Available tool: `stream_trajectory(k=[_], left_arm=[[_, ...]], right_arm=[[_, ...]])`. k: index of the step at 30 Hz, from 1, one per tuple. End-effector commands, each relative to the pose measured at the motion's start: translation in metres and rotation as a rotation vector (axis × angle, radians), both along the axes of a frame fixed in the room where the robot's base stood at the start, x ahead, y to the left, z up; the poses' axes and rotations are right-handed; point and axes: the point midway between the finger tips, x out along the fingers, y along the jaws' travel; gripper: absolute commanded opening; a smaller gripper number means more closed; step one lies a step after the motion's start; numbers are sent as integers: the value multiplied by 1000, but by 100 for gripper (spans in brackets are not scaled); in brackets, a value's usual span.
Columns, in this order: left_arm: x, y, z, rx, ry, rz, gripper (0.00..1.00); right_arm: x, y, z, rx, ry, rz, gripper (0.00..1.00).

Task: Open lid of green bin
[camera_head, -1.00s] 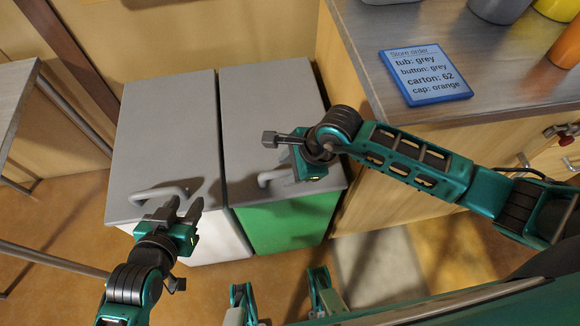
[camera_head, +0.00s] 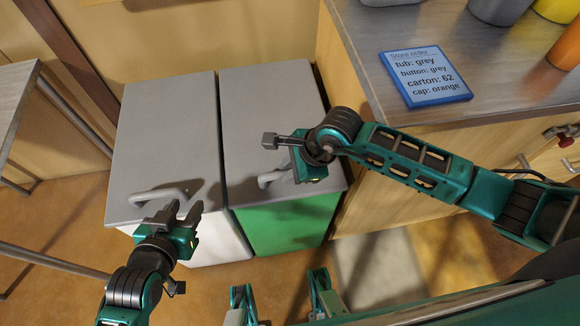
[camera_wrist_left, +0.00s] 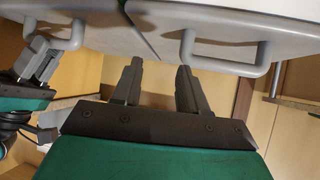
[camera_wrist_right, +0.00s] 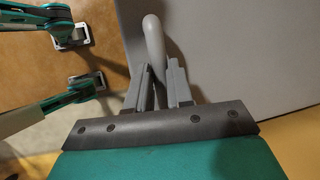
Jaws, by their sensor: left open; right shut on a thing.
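The green bin (camera_head: 290,222) stands beside a white bin (camera_head: 212,246), in front of the wall. Its grey lid (camera_head: 268,110) lies flat and closed, with a grey handle near its front edge. My right gripper (camera_head: 285,172) is at that handle, which is partly hidden by it in the head view. In the right wrist view the fingers (camera_wrist_right: 160,88) are shut on the lid handle (camera_wrist_right: 154,45). My left gripper (camera_head: 178,212) is open and empty, just in front of the white bin's lid handle (camera_head: 158,194); its fingers (camera_wrist_left: 158,85) are apart in the left wrist view.
A counter (camera_head: 480,100) rises close on the right of the green bin, with a blue order sign (camera_head: 425,75) and several containers on top. A table (camera_head: 15,110) stands at the left. Brown floor (camera_head: 50,215) is clear in front of it.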

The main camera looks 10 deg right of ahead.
Motion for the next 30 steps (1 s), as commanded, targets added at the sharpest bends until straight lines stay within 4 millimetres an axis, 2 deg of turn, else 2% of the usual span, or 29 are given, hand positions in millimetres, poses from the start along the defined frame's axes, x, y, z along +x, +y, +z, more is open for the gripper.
stream_trajectory(k=[5, 8, 12, 21, 30], left_arm=[[0, 2, 10, 4, -3, 2, 43], [1, 5, 20, 11, -12, 6, 43], [-2, 12, 28, 24, -13, 15, 43], [-10, 20, 29, 34, -1, 31, 43], [-11, 18, 17, 31, 7, 29, 43]], right_arm=[[5, 0, 16, -2, 25, -2, 0], [11, -1, 35, -1, 63, -3, 0], [23, -1, 71, -2, 144, -5, 0], [65, -1, 147, -1, 350, -6, 0], [108, -1, 199, 1, 359, -8, 0]])
